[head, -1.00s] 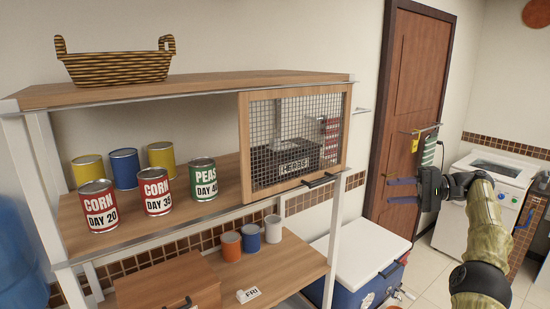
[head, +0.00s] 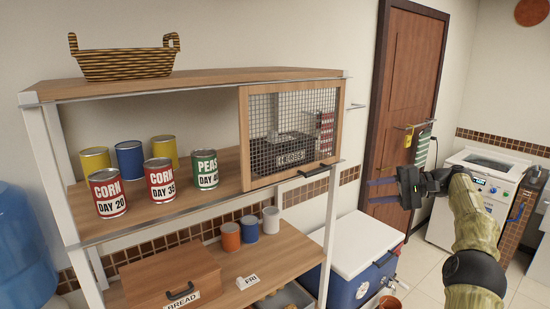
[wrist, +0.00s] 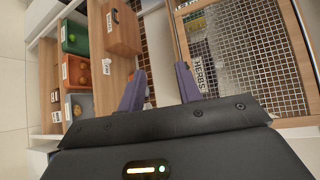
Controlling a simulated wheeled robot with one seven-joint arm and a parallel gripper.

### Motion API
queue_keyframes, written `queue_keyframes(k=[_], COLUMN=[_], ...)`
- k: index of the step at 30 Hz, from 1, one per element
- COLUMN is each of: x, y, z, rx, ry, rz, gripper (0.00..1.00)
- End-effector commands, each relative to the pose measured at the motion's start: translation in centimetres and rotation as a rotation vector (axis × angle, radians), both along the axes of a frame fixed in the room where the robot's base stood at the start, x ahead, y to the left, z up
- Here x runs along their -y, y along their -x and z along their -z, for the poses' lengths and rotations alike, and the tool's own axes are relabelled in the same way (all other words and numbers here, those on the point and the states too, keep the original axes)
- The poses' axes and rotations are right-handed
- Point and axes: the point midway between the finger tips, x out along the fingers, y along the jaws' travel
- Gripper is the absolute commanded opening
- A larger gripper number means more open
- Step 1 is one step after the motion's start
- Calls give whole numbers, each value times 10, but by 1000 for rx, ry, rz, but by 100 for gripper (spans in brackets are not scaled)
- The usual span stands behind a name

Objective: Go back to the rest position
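My gripper (head: 381,191) is at the right of the head view, in front of the brown door and to the right of the shelf unit. Its two purple fingers point left and stand apart with nothing between them. In the wrist view my gripper (wrist: 159,85) also shows open and empty, with the shelf unit beyond its fingers. My arm comes in from the lower right of the head view.
The shelf unit (head: 207,212) carries several cans, a wicker basket (head: 127,60), a mesh sliding door (head: 290,132) and a bread box (head: 172,277). A blue and white cooler (head: 355,245) stands below my gripper. A white washer (head: 470,210) is at right.

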Motion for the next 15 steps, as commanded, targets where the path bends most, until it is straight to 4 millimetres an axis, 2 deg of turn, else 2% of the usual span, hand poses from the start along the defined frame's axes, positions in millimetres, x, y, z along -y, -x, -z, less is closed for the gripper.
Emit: queue_keyframes(k=[8,11,15], x=[-44,-65,-98], y=[-11,-12,-7], z=[21,34,63], rx=[-76,-109,-157], ry=[106,172,305], rz=[21,35,55], gripper=[34,34,34])
